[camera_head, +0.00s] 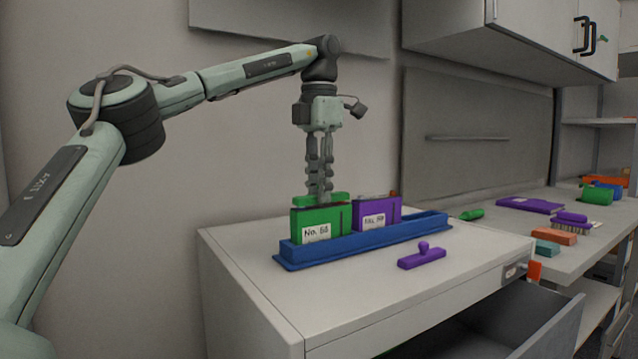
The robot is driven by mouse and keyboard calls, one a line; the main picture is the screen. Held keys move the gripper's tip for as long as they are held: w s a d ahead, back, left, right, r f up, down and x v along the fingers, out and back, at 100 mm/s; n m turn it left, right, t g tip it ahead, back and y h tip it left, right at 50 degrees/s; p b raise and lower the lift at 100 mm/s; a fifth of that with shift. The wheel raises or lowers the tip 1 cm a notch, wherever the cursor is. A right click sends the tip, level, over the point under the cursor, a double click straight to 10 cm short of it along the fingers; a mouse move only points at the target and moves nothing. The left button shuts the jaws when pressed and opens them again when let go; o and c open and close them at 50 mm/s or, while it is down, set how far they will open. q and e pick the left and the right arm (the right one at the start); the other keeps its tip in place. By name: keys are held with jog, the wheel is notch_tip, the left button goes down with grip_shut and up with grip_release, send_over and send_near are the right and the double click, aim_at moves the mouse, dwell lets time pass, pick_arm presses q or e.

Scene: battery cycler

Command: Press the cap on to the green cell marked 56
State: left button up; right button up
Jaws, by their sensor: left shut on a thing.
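The green cell (323,231) stands upright in the left part of a blue tray (345,250). Its white label starts with "No."; the digits are too small to read surely. My left gripper (319,194) points straight down over this cell and is shut on a green cap (335,199). The cap is at the cell's top edge; I cannot tell whether it is seated or just above. The fingertips partly hide the cap. My right gripper is not in view.
A purple cell (388,210) stands right of the green one in the tray, whose right end is empty. A purple cap with a knob (422,257) lies in front. A green piece (471,214) lies behind on the right. An open drawer (520,325) sticks out below.

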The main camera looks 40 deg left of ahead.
pick_arm(q)
jog(key=shift+f, duration=0.1)
dwell(0.3)
jog(key=o, duration=0.9)
jog(key=shift+o, duration=0.5)
jog(key=o, duration=0.4)
jog(key=shift+r+p, duration=0.4)
jog(key=shift+r, duration=3.1)
